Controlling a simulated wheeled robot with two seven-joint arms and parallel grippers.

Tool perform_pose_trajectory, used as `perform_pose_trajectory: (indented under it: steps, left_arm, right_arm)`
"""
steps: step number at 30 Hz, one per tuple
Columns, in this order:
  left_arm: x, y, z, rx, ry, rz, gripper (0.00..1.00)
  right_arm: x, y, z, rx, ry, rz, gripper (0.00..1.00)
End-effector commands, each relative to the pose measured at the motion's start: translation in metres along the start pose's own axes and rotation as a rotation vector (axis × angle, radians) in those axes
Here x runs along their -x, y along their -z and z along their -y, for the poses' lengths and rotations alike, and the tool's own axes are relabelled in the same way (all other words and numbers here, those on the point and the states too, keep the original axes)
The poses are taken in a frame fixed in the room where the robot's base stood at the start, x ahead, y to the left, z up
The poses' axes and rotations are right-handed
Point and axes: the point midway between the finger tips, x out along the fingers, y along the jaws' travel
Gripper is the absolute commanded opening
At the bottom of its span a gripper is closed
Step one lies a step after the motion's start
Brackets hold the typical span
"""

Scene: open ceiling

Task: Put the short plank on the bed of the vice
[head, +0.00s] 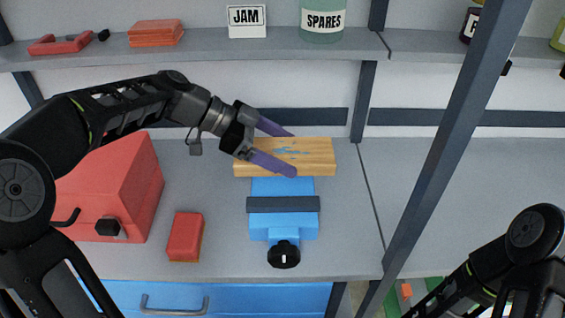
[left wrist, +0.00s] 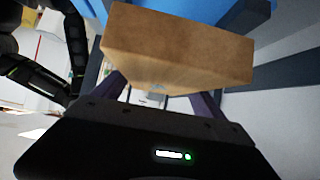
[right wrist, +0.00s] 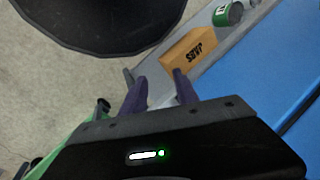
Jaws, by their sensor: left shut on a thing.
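The short plank (head: 318,158) is light wood with blue-grey marks on top. In the head view it lies crosswise over the back end of the blue vice (head: 283,225), level or nearly so. My left gripper (head: 291,152) is shut on the plank, a purple finger along each long side. The plank (left wrist: 180,45) also shows close up in the left wrist view, with blue of the vice behind it. I cannot tell whether the plank touches the vice bed, which it hides. My right gripper (right wrist: 158,80) is open and empty, away from the bench top.
A red toolbox (head: 110,190) and a small red block (head: 185,236) stand left of the vice. A dark upright post (head: 440,150) stands to the right. A shelf (head: 200,48) runs behind. An orange labelled box (right wrist: 190,47) lies beyond my right fingers.

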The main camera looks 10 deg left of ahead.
Motion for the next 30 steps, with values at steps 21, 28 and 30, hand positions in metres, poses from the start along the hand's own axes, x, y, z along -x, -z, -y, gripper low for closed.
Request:
perform_pose_trajectory:
  steps: [21, 28, 30]
  left_arm:
    - [-0.023, -0.033, 0.0, 0.0, 0.0, 0.0, 0.2]
    - [-0.025, -0.036, 0.0, -0.001, 0.0, -0.001, 0.2]
    - [-0.025, -0.037, 0.0, -0.001, 0.0, -0.001, 0.2]
  right_arm:
    - [-0.001, 0.0, 0.0, 0.0, 0.0, 0.0, 0.36]
    - [-0.007, 0.0, -0.003, 0.0, 0.0, 0.0, 0.36]
    - [-0.009, 0.0, -0.004, 0.0, 0.0, 0.0, 0.36]
